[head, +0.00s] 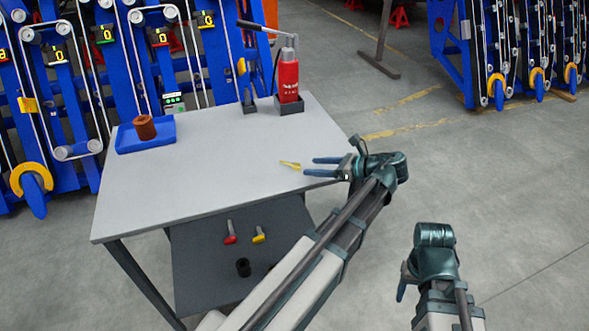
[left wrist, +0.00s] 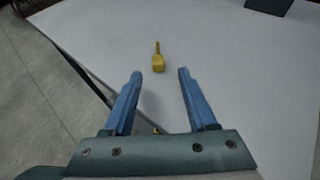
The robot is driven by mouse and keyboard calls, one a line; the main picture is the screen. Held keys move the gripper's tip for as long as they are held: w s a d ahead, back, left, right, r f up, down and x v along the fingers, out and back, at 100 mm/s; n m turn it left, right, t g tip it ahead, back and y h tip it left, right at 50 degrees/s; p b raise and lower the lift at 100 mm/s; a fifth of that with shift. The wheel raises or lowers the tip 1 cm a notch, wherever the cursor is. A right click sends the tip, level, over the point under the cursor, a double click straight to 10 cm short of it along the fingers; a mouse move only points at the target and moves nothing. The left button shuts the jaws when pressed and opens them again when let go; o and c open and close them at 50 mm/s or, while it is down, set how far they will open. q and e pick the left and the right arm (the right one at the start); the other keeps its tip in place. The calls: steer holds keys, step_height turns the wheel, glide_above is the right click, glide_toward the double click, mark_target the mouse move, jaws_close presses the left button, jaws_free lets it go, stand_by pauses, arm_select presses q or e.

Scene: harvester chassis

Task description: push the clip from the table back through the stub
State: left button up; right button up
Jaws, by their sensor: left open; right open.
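A small yellow clip (head: 290,164) lies on the grey table top (head: 215,165) near its right edge. In the left wrist view the clip (left wrist: 158,60) lies just beyond my fingertips, roughly centred between them, with its thin end pointing away. My left gripper (head: 311,166) is open and empty, low over the table's right edge, with its fingers toward the clip; they also show in the left wrist view (left wrist: 160,73). My right gripper (head: 402,291) is open and empty, off the table at the lower right. I cannot make out which part is the stub.
A blue tray (head: 130,143) with a brown cylinder (head: 145,127) sits at the table's back left. A red bottle jack (head: 288,82) stands at the back right. A lower shelf (head: 195,265) holds red and yellow-headed tools and a black ring. Blue machine frames (head: 120,60) stand behind.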

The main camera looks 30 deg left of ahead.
mark_target(299, 166)
arm_select(q)
steer(key=shift+a, duration=0.1)
steer(key=b+x, duration=0.1)
steer(key=x, duration=0.4)
steer(key=shift+s+a+r+b, duration=0.1)
steer(key=shift+s+r+b, duration=0.1)
steer(key=shift+b, duration=0.1)
steer(key=shift+w+r, duration=0.1)
jaws_close()
